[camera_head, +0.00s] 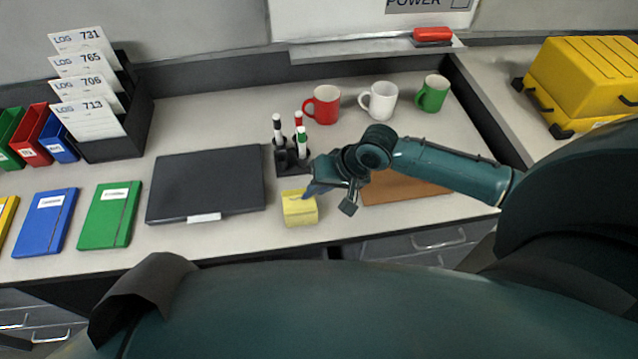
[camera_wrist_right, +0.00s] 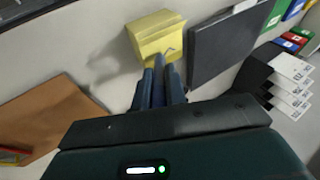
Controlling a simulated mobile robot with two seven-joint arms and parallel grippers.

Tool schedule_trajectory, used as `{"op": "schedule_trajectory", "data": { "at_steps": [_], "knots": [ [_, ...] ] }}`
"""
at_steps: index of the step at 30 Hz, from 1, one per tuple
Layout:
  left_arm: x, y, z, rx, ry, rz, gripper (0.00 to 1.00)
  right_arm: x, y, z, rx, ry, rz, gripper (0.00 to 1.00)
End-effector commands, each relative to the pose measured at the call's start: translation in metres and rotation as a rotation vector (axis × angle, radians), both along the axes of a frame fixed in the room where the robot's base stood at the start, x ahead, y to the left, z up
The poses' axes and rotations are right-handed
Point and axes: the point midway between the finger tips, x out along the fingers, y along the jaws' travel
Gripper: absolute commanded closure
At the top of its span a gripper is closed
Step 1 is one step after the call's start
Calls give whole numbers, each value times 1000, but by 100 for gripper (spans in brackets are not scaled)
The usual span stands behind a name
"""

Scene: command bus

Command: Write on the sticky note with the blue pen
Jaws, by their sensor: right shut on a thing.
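The yellow sticky note (camera_head: 300,210) is a thick pad near the front edge of the desk, right of the dark laptop. It also shows in the right wrist view (camera_wrist_right: 153,28). A short bluish-grey mark shows on its face there. My right gripper (camera_head: 318,187) is at the pad's upper right edge, fingers pointing at it. It is shut on the blue pen (camera_wrist_right: 172,77), which is mostly hidden between the fingers (camera_wrist_right: 160,84). I cannot tell whether the pen tip touches the paper. My left gripper is not in view.
A dark pen holder (camera_head: 287,158) with several markers stands just behind the note. The closed laptop (camera_head: 205,185) lies left, a brown board (camera_head: 400,190) right under my arm. Red (camera_head: 322,104), white (camera_head: 379,101) and green (camera_head: 433,93) mugs stand behind.

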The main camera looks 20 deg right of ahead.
Motion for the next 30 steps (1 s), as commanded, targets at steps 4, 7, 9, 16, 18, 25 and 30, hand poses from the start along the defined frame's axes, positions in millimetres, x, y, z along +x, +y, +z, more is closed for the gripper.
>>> {"op": "schedule_trajectory", "data": {
  "at_steps": [4,7,9,16,18,25,30],
  "knots": [
    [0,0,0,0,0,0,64,-4,-3,-1,-2,2,0,100],
    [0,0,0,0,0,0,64,-4,-3,0,-2,1,-1,100],
    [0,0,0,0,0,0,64,-4,-3,0,-2,1,-1,100],
    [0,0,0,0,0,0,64,-4,-3,0,-2,1,-1,100],
    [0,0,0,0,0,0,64,-3,-5,0,-2,1,-1,100],
    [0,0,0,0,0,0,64,-1,-9,0,-1,1,-1,100],
    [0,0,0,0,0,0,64,-1,-9,0,-1,0,0,100]
  ]
}}
